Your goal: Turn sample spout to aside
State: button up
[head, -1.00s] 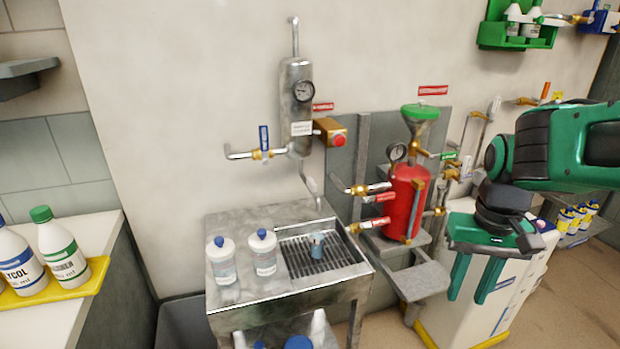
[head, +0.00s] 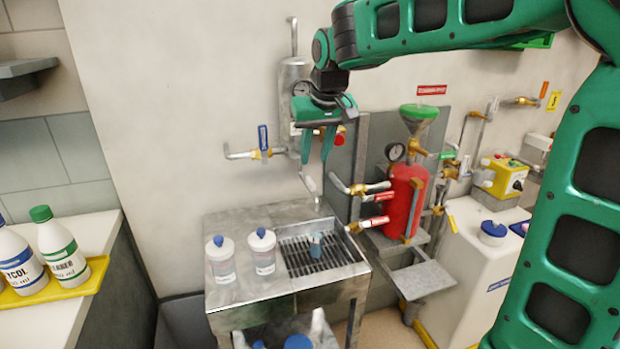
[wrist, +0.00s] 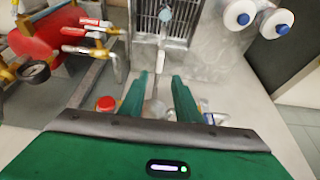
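The sample spout (head: 310,184) is a thin grey pipe with a pale tip, hanging below the steel sample cylinder (head: 294,76) above the sink. Its upper part is hidden behind my gripper in the head view. My gripper (head: 316,158) is open, fingers pointing down, in front of the cylinder and just above the spout's visible end. In the wrist view, the spout (wrist: 161,62) runs out between the two spread green fingers of my gripper (wrist: 160,85), toward the drain. No contact with the fingers is visible.
A steel stand (head: 285,300) has a drain grate with a small blue-grey cup (head: 316,245) and two white bottles. A blue-handled valve (head: 263,142) lies left of the gripper. A red tank (head: 407,200) with red-handled valves stands right. Open air lies above the grate.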

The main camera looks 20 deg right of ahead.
aim_at(310, 180)
jog(key=x, duration=0.8)
jog(key=shift+w+f, duration=0.1)
jog(key=shift+f, duration=0.3)
grip_shut()
